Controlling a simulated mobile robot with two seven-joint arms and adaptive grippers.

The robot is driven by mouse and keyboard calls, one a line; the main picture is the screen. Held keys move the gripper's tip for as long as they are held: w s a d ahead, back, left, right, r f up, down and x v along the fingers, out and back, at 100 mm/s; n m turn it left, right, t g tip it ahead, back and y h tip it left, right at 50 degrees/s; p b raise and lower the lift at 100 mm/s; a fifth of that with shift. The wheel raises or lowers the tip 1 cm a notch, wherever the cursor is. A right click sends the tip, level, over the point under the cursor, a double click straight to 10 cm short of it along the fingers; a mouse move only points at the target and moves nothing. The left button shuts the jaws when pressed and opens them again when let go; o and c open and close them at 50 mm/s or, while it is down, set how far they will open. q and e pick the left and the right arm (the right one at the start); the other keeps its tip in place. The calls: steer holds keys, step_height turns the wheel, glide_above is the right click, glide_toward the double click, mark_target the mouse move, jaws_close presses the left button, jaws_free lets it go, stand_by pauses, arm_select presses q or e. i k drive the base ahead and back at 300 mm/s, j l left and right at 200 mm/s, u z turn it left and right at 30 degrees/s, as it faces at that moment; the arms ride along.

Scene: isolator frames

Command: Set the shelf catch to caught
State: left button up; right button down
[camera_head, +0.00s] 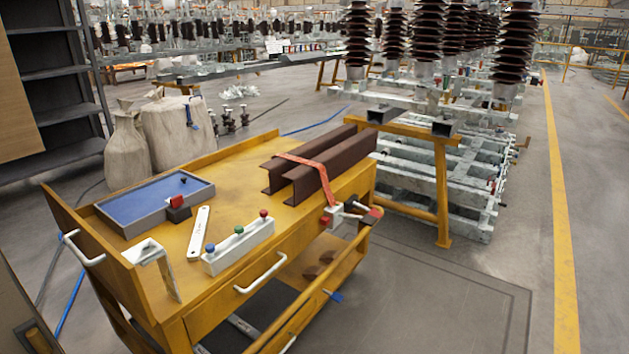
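The yellow cart (232,162) stands in front of me with an open lower shelf (318,287) under its drawer. A small blue lever (333,296) sticks out at the shelf's front rail; it may be the shelf catch, but it is too small to tell its setting. A red-ended white fitting (348,216) sits at the cart's right front corner, by the red strap (318,180) over two brown steel channels (322,165). Neither of my grippers is in view.
On the cart top are a blue-lined tray (152,222), a white strip (199,233), a white block with coloured knobs (238,246) and a metal bracket (158,262). Yellow trestles (443,190) and insulator stacks stand behind right. The floor at right (450,300) is clear.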

mark_target(335, 296)
steer(key=i+l+u, duration=0.3)
steer(key=l, duration=0.25)
steer(key=i+l+u, duration=0.1)
steer(key=l+u, duration=0.15)
steer(key=l, duration=0.35)
steer(key=i+l+u, duration=0.1)
steer(key=l+u, duration=0.2)
steer(key=l, duration=0.35)
steer(key=l+u, duration=0.3)
steer(key=l, duration=0.35)
steer(key=i, duration=0.05)
